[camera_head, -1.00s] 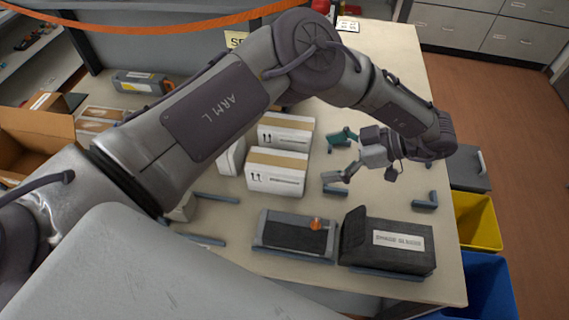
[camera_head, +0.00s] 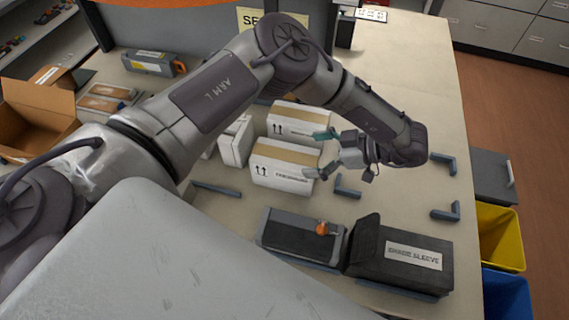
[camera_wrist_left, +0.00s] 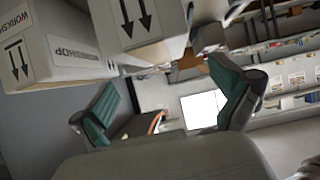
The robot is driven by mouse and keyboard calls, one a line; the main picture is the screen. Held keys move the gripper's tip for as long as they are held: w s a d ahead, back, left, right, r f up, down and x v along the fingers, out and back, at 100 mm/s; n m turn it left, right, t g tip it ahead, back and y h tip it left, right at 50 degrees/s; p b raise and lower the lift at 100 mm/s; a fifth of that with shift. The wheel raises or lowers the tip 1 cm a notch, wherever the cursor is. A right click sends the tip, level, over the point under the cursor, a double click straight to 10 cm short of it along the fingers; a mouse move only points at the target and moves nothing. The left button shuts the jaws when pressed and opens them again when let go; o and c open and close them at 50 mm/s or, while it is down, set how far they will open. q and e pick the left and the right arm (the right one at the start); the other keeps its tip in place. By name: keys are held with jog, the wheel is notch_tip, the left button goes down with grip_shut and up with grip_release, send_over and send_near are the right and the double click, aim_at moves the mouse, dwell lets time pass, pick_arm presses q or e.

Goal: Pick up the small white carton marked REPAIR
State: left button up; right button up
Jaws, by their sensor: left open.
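Several white cartons with tan tape stand on the table in the head view: a front one (camera_head: 283,178), one behind it (camera_head: 290,123), and a narrower one to the left (camera_head: 236,146). I cannot read REPAIR on any of them. In the wrist view, a carton marked WORKSHOP (camera_wrist_left: 75,50) and another with two arrows (camera_wrist_left: 138,25) fill the upper left. My left gripper (camera_head: 318,154) is open and empty, just right of the front and back cartons, fingers pointing at them. Its teal finger pads also show in the wrist view (camera_wrist_left: 165,100). My right gripper is not in view.
Blue-grey corner brackets (camera_head: 347,190) sit on the table. An open brown box (camera_head: 35,115) stands at left. Bins (camera_head: 498,242) stand beyond the right edge. The table's back right is clear.

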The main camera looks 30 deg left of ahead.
aim_at(289, 156)
pick_arm(q)
jog(key=shift+a+f, duration=0.25)
jog(key=shift+a, duration=0.15)
jog(key=p+x, duration=0.3)
jog(key=x, duration=0.1)
jog(key=shift+a, duration=0.3)
jog(key=shift+a+f, duration=0.1)
jog(key=shift+f, duration=0.15)
jog(key=c, duration=1.5)
jog(key=shift+c, duration=0.9)
jog(key=shift+r, duration=0.1)
